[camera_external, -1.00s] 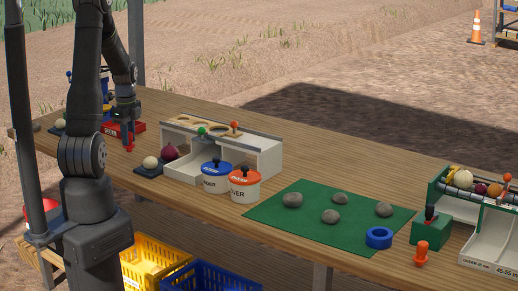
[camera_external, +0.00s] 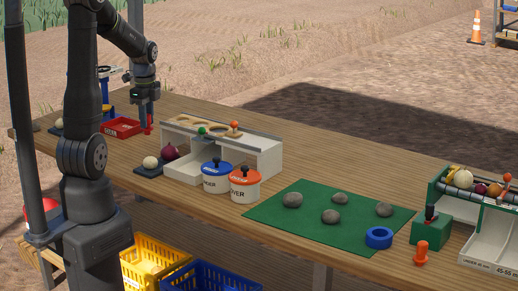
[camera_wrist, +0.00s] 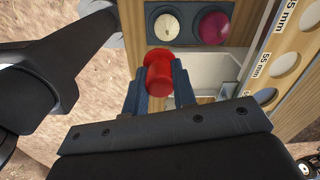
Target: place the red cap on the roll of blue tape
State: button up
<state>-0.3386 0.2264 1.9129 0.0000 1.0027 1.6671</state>
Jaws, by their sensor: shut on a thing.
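The red cap (camera_wrist: 159,76) is between the fingers of my gripper (camera_wrist: 160,88) in the wrist view; the jaws are shut on it. In the external view my gripper (camera_external: 147,112) holds the red cap (camera_external: 149,125) in the air above the table, just right of the red tray and left of the white sorting stand. The roll of blue tape (camera_external: 379,237) lies flat at the front right corner of the green mat, far to the right of my gripper. Its top is bare.
The white sorting stand (camera_external: 262,159) with round holes stands between my gripper and the tape. Lidded pots (camera_external: 245,187) stand in front of it. Several grey stones (camera_external: 330,216) lie on the green mat (camera_external: 270,212). A green box with a lever (camera_external: 430,230) and an orange peg (camera_external: 421,254) stand right of the tape.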

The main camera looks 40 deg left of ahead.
notch_tip(320, 180, up, 7)
jog(key=shift+f, duration=0.1)
jog(key=w+d+r+m, duration=0.1)
jog(key=w+d+m, duration=0.2)
jog(key=w+d, duration=0.55)
jog(key=w+d+r+m, duration=0.15)
jog(key=w+d, duration=0.35)
jog(key=d, duration=0.6)
jog(key=w+d+m, duration=0.3)
jog(key=d+m, duration=0.1)
jog(key=d, duration=1.1)
jog(key=s+d+f+m, duration=0.1)
jog(key=s+d+m, duration=0.15)
jog(key=d, duration=0.95)
jog(key=s+d+m, duration=0.1)
jog(key=s+d, duration=0.3)
jog(key=d, duration=0.8)
jog(key=s+d+f+m, duration=0.2)
jog(key=s+d+m, duration=0.2)
jog(key=s+d, duration=1.5)
send_over(380, 233)
notch_tip(380, 233, down, 12)
jog(key=shift+f, duration=2)
